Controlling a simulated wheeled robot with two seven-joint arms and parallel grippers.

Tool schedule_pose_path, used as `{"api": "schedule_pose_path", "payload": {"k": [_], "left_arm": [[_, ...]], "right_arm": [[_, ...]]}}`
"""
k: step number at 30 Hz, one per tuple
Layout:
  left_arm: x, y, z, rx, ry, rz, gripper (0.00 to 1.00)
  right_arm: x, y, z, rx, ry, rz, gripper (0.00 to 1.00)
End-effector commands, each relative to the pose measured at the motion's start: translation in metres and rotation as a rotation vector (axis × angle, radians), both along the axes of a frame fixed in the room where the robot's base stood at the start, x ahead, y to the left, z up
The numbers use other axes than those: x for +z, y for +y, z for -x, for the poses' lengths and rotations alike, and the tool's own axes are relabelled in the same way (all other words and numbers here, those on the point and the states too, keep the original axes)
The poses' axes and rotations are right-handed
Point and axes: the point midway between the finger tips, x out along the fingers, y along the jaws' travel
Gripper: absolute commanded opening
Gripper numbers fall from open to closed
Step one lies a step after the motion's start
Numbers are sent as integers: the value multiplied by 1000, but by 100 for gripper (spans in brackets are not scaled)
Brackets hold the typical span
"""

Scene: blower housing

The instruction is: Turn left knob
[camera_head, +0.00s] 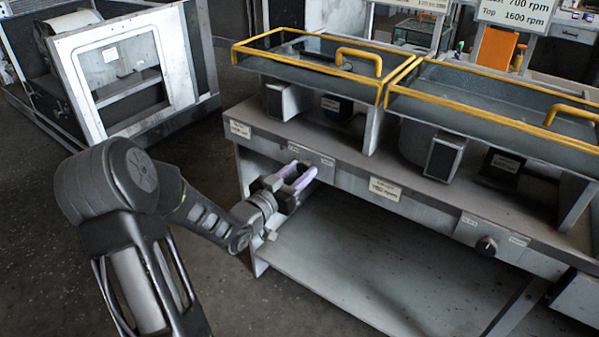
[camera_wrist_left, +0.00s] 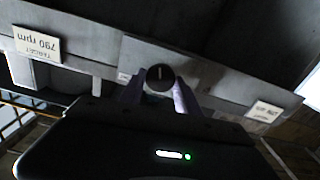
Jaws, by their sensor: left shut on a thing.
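My left gripper (camera_head: 298,177) reaches the front rail of the grey bench at its left part. Its light purple fingers are closed around the left knob, which the fingers hide in the head view. In the left wrist view the left knob (camera_wrist_left: 160,77) is a dark round dial with a pale mark line, between the two fingertips (camera_wrist_left: 158,92). A second, black knob (camera_head: 486,246) is on the rail farther right, with nothing touching it. My right gripper is not in view.
Yellow-framed glass covers (camera_head: 424,87) stand on the bench (camera_head: 350,160). A small label (camera_head: 385,189) sits on the rail between the knobs; it reads target 790 rpm in the left wrist view (camera_wrist_left: 37,43). A lower shelf (camera_head: 350,260) is below. A white-framed machine (camera_head: 125,70) stands at the back left.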

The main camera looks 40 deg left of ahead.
Motion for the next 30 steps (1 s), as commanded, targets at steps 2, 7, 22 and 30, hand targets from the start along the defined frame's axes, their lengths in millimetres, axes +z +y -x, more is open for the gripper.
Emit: {"api": "schedule_pose_path", "payload": {"k": [2, 7, 22, 30], "left_arm": [[0, 0, 0, 0, 0, 0, 0], [-1, 0, 0, 0, 0, -7, 0], [-5, -1, 0, 0, 2, -231, 0], [-5, -1, 0, 0, 6, -443, 0]], "right_arm": [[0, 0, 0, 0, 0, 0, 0], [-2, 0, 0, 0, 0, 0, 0], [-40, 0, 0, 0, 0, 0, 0], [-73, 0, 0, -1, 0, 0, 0]]}}
